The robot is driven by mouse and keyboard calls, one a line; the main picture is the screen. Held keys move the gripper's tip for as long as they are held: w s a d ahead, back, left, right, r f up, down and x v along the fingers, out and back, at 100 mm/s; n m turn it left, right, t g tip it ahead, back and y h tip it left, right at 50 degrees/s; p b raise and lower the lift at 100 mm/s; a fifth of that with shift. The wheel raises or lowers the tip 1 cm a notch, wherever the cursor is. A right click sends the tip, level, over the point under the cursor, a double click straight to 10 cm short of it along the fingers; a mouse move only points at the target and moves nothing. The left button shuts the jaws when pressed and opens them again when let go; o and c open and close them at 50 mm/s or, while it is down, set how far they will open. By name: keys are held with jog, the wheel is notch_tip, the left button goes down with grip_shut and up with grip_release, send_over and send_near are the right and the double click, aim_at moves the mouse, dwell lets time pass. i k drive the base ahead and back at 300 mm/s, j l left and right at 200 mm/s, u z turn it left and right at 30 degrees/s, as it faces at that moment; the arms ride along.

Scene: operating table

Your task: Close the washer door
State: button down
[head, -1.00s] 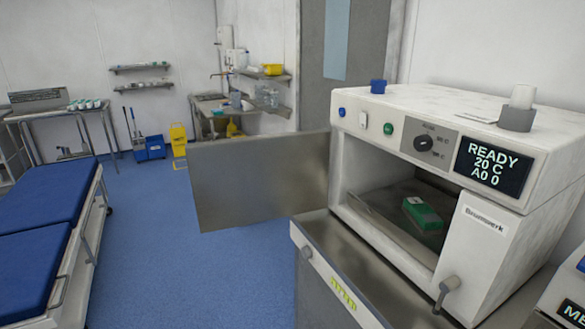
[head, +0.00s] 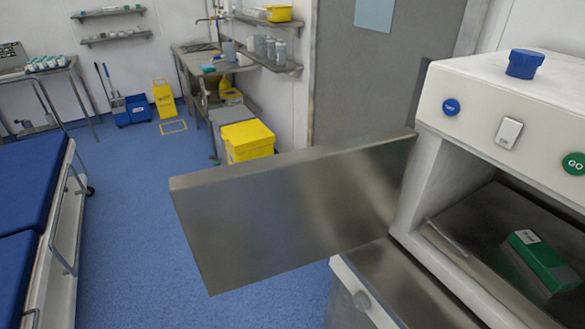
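The washer (head: 470,95) is a white box at the right of the head view, cut off by the picture's right edge. Its steel door (head: 290,205) stands wide open, swung out to the left from the left side of the opening. Inside the chamber lies a green box with a white label (head: 545,262) on a dark tray or floor. A blue START-side button (head: 452,107), a white switch (head: 508,132) and a green GO button (head: 574,163) sit on the front panel. My gripper is not in view.
A steel surface with a white front (head: 365,295) juts out below the washer opening. A blue-topped trolley (head: 35,215) stands at the left. A yellow bin (head: 247,140) stands behind the door. Blue floor (head: 130,230) between trolley and door is clear.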

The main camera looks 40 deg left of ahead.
aim_at(244, 223)
jog(key=i+j, duration=0.1)
jog(key=j, duration=0.4)
jog(key=i+j, duration=0.1)
jog(key=j, duration=0.95)
jog(key=i+j, duration=0.15)
jog(key=j, duration=0.35)
jog(key=i+j, duration=0.1)
jog(key=j, duration=0.45)
jog(key=k+l, duration=0.1)
jog(key=l, duration=1.2)
jog(key=l+u, duration=0.1)
jog(key=u, duration=2.2)
jog(key=k+j, duration=0.05)
jog(key=j, duration=0.05)
